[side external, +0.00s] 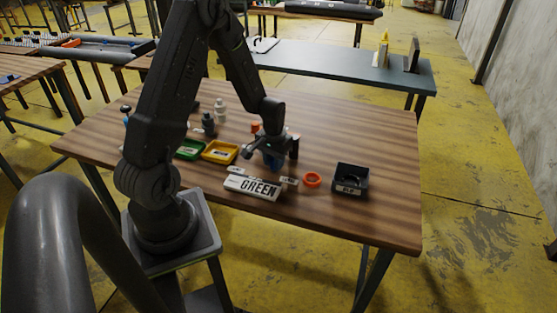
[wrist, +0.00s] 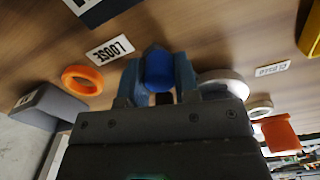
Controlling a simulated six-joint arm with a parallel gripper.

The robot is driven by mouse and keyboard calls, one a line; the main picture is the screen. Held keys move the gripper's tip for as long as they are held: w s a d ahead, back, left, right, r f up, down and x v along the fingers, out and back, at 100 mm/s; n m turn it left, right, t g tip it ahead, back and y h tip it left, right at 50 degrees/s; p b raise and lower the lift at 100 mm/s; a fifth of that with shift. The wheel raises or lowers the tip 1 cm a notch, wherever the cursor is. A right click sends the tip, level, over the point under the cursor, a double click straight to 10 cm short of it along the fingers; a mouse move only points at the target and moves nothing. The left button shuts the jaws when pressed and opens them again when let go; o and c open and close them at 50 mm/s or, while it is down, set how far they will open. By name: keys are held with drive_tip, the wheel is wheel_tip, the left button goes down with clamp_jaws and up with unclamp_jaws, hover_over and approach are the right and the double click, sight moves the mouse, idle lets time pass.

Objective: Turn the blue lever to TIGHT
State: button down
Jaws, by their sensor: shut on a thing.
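The blue lever (wrist: 158,72) shows as a rounded blue piece between the two blue-grey fingers of my gripper (wrist: 158,82) in the wrist view. My gripper is shut on it. In the side view my gripper (side external: 271,160) is low over the table, and arm and fingers hide most of the lever. A white LOOSE label (wrist: 110,48) lies left of the fingers in the wrist view, upside down. A second white label (wrist: 272,68) lies to their right; its word is too small to read surely. The lever's exact angle is hard to tell.
An orange ring (side external: 312,180) and a black box (side external: 350,181) stand right of my gripper. Yellow (side external: 220,152) and green (side external: 189,149) trays and small bottles are left. The table's right and far areas are clear.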

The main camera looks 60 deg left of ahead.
drive_tip(key=shift+s+a+m, duration=0.3)
drive_tip(key=shift+s+m, duration=0.3)
drive_tip(key=shift+m, duration=0.15)
drive_tip(key=shift+s+a+m, duration=0.3)
drive_tip(key=shift+s+m, duration=0.25)
drive_tip(key=shift+m, duration=0.2)
drive_tip(key=shift+s+a+m, duration=0.5)
drive_tip(key=shift+s+m, duration=0.05)
drive_tip(key=shift+m, duration=0.3)
drive_tip(key=shift+s+a+m, duration=0.5)
drive_tip(key=shift+m, duration=0.35)
drive_tip(key=shift+s+a+m, duration=0.35)
drive_tip(key=shift+a+m, duration=0.2)
drive_tip(key=shift+m, duration=0.15)
drive_tip(key=shift+s+a+m, duration=0.3)
drive_tip(key=shift+a+m, duration=0.25)
drive_tip(key=shift+m, duration=0.15)
drive_tip(key=shift+s+a+m, duration=0.15)
drive_tip(key=shift+a+m, duration=0.4)
drive_tip(key=shift+m, duration=0.1)
drive_tip(key=shift+s+a+m, duration=0.15)
drive_tip(key=shift+a+m, duration=0.35)
drive_tip(key=shift+m, duration=0.15)
drive_tip(key=shift+a, duration=0.15)
drive_tip(key=c, duration=0.8)
unclamp_jaws()
drive_tip(key=shift+c, duration=0.2)
drive_tip(key=shift+r, duration=0.15)
wheel_tip(320, 180, up, 14)
drive_tip(key=shift+f, duration=0.2)
